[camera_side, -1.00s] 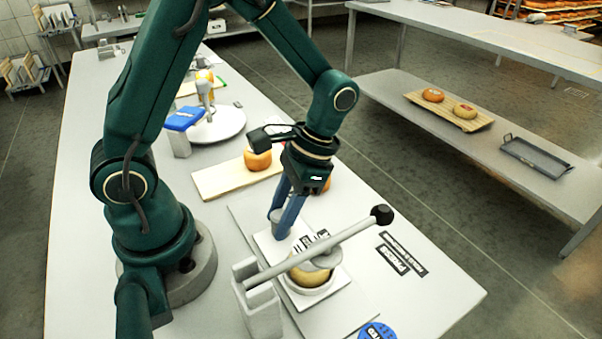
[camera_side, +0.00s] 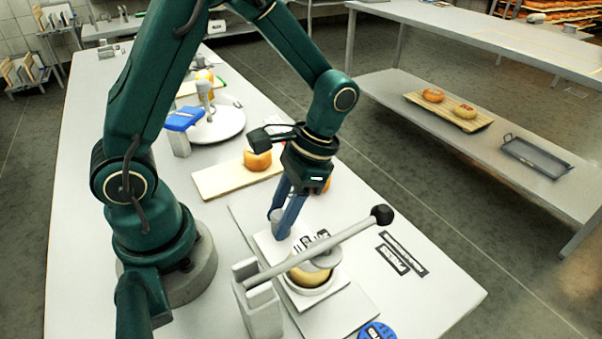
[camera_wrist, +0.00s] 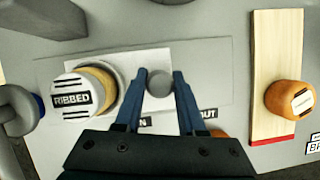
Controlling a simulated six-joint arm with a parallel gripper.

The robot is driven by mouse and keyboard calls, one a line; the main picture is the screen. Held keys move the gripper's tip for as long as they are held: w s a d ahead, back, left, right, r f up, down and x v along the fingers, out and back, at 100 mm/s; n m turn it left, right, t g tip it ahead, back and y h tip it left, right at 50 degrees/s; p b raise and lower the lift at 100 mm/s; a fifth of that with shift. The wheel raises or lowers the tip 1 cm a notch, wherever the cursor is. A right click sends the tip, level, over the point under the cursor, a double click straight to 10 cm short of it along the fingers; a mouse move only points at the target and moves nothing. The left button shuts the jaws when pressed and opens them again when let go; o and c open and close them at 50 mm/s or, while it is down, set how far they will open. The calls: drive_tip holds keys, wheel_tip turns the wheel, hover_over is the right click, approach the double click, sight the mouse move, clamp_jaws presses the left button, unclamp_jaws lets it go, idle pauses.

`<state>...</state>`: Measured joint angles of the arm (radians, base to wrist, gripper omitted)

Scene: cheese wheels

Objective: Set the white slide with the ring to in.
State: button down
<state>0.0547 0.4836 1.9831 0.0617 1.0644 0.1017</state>
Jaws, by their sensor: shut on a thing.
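The white slide (camera_side: 262,241) is a flat plate lying on a grey base plate under the press. A pale ring (camera_side: 312,291) sits on it around a yellow cheese wheel (camera_side: 308,276). A short grey round knob (camera_side: 277,216) stands at the slide's end away from the press. My gripper (camera_wrist: 160,78) is shut on this knob (camera_wrist: 159,84), one blue finger on each side. In the wrist view, an IN label (camera_wrist: 145,121) and an OUT label (camera_wrist: 208,113) are partly hidden by my gripper, with OUT further right. The cheese is under the press disc marked RIBBED (camera_wrist: 71,97).
The press lever (camera_side: 335,240) slants over the slide, ending in a black ball (camera_side: 381,214). A wooden board (camera_side: 222,181) with an orange cheese (camera_side: 257,160) lies behind my gripper. A blue round tag (camera_side: 377,332) is at the front. The table's right side is mostly clear.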

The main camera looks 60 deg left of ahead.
sight(283, 251)
drive_tip(key=shift+d, duration=1.95)
drive_tip(key=c, duration=0.5)
unclamp_jaws()
drive_tip(key=shift+w+r, duration=0.1)
drive_tip(key=shift+v, duration=2.5)
